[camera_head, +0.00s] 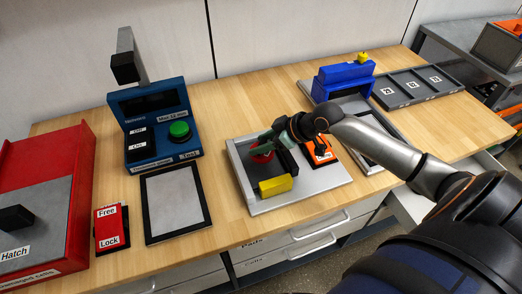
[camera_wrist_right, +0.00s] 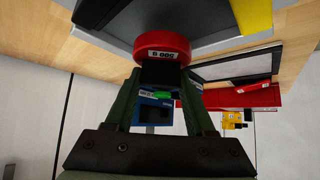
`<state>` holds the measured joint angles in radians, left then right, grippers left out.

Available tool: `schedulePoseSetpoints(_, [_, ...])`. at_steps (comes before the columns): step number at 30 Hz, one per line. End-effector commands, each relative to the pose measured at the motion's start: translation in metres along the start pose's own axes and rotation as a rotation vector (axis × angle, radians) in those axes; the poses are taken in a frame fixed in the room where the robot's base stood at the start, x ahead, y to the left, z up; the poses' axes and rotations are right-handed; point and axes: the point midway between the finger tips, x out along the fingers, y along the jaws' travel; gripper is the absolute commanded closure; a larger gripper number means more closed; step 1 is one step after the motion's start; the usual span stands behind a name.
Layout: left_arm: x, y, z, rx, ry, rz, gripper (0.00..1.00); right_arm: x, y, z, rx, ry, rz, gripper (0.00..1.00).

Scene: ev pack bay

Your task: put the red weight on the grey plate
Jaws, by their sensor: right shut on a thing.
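The red weight (camera_head: 262,157) shows in the head view at the left part of the grey tray, partly covered by my right gripper (camera_head: 264,147). In the right wrist view the red weight (camera_wrist_right: 162,45) sits between the green fingertips, its "500 g" label upside down. My right gripper is shut on it. I cannot tell whether the weight still touches the tray floor. A grey plate with a black border (camera_head: 175,203) lies flat on the bench, left of the tray; a black-bordered grey plate also shows in the right wrist view (camera_wrist_right: 235,66). My left gripper is not in view.
A blue tester (camera_head: 156,120) with a green button stands behind the plate. A red Free/Lock box (camera_head: 108,228) is left of it. Bare wood separates tray and plate.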

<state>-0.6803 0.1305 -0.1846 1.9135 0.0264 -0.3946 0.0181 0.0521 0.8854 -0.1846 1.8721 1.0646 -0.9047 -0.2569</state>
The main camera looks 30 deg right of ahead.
Motion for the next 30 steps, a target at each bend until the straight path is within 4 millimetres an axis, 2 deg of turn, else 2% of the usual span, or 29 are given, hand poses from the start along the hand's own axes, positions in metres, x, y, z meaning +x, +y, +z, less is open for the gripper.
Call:
schedulePoseSetpoints(2, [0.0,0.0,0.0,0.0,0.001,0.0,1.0,0.009,0.001,0.0,0.002,0.006,-0.001,1.0])
schedulePoseSetpoints(7, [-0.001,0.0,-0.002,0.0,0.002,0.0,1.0,0.024,0.001,0.018,0.002,0.003,0.0,1.0])
schedulePoseSetpoints(19, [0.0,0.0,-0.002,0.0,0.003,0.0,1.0,0.028,0.001,0.022,-0.001,0.004,0.002,1.0])
schedulePoseSetpoints(20, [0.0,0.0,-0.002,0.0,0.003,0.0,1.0,0.028,0.001,0.024,0.0,0.0,0.0,0.43])
schedulePoseSetpoints(27, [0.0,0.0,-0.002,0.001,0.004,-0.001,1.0,0.028,0.001,0.024,0.001,-0.001,0.0,0.16])
schedulePoseSetpoints(30, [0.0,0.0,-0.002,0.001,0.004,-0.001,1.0,0.028,0.001,0.024,0.0,-0.001,0.0,0.15])
